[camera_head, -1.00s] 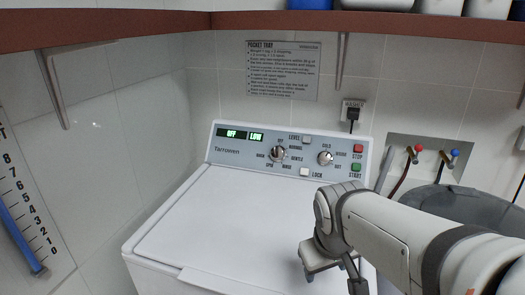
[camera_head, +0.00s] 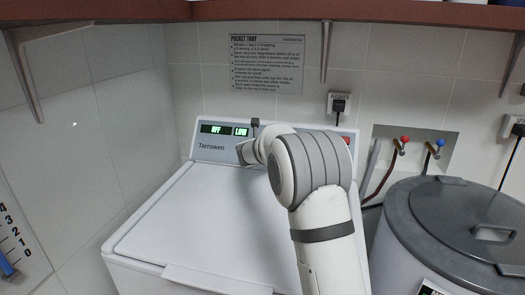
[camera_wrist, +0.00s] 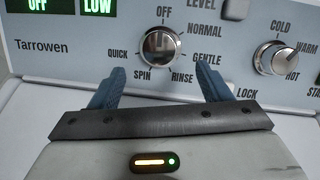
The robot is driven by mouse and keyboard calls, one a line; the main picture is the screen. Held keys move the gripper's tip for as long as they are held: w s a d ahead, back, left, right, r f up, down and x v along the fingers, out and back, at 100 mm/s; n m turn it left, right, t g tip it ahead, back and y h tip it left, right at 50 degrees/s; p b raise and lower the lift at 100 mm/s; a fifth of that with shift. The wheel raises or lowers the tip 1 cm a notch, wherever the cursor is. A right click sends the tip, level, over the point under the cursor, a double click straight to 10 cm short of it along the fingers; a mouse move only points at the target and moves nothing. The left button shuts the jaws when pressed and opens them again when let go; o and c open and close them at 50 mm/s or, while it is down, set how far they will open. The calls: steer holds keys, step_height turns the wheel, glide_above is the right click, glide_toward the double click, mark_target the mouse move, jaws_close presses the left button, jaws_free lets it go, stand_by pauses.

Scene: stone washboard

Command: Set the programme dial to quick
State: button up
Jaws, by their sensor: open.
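The programme dial (camera_wrist: 160,48) is a round silver knob on the washer's panel, in the upper middle of the wrist view. Labels circle it: OFF at the top, NORMAL and GENTLE at right, RINSE and SPIN below, QUICK at lower left. Its mark seems to point up at OFF. The left display (camera_head: 215,129) reads OFF and the right one (camera_head: 242,131) reads LOW. My gripper (camera_wrist: 162,73) is open and empty, its two blue fingers apart below and to either side of the dial. In the head view my arm hides the dial.
The temperature knob (camera_wrist: 277,57) is right of the dial. The washer's white lid (camera_head: 190,225) lies clear in front of the panel. A grey lidded drum (camera_head: 440,215) stands at right. A red-brown shelf (camera_head: 300,14) runs above.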

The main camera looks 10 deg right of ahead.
steer(key=shift+p+x, duration=0.95)
steer(key=shift+x, duration=2.9)
steer(key=shift+c, duration=0.3)
steer(key=shift+a, duration=0.1)
steer(key=c, duration=0.9)
